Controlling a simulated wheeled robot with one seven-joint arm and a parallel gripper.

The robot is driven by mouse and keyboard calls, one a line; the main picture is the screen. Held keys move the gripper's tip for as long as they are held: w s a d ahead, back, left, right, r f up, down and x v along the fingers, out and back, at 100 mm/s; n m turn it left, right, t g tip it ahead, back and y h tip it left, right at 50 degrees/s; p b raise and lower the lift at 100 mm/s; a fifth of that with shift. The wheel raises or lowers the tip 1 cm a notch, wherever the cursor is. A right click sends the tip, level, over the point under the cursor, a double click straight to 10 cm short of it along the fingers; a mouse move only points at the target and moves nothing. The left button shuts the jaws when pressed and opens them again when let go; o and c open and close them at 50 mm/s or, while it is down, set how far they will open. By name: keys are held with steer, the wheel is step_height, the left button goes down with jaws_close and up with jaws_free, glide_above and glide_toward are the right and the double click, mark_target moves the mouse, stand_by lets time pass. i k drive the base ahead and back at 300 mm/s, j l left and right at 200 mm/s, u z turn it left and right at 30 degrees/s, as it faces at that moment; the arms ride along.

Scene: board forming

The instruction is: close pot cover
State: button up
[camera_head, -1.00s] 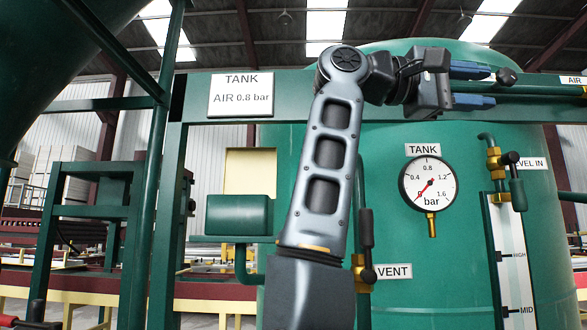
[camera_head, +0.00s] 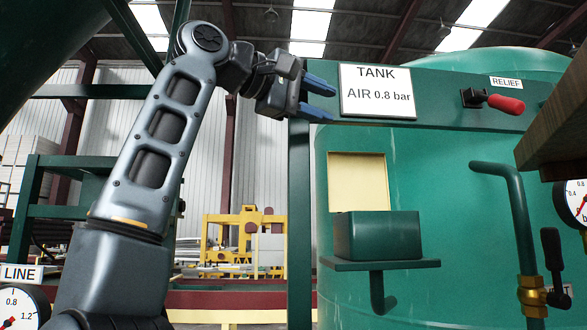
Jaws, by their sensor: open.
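A green box-shaped pot (camera_head: 378,236) sits on a small green shelf (camera_head: 380,265) in front of the tank, right of centre. A pale cream panel (camera_head: 358,181) stands upright behind its top; it looks like the raised cover, though the hinge cannot be made out. The inside of the pot is hidden from this low angle.
A green beam carries the tank sign (camera_head: 377,91) and a red-handled relief lever (camera_head: 497,102). A pipe with a brass valve (camera_head: 532,295) is right of the pot. A brown block (camera_head: 556,110) juts in at the right edge. A line gauge (camera_head: 15,307) is lower left.

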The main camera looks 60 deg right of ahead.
mark_target(357, 181)
steer(key=i+j+z, duration=0.1)
steer(key=i, duration=0.6)
steer(key=i+j+z, duration=0.15)
steer(key=z, duration=0.2)
steer(key=i+j+z, duration=0.15)
steer(key=z, duration=0.2)
steer(key=i+j+z, duration=0.1)
steer(key=j+z, duration=0.2)
steer(key=i+j+z, duration=0.15)
steer(key=j+z, duration=0.15)
steer(key=i+j+z, duration=0.15)
steer(key=j+z, duration=0.15)
steer(key=j, duration=0.15)
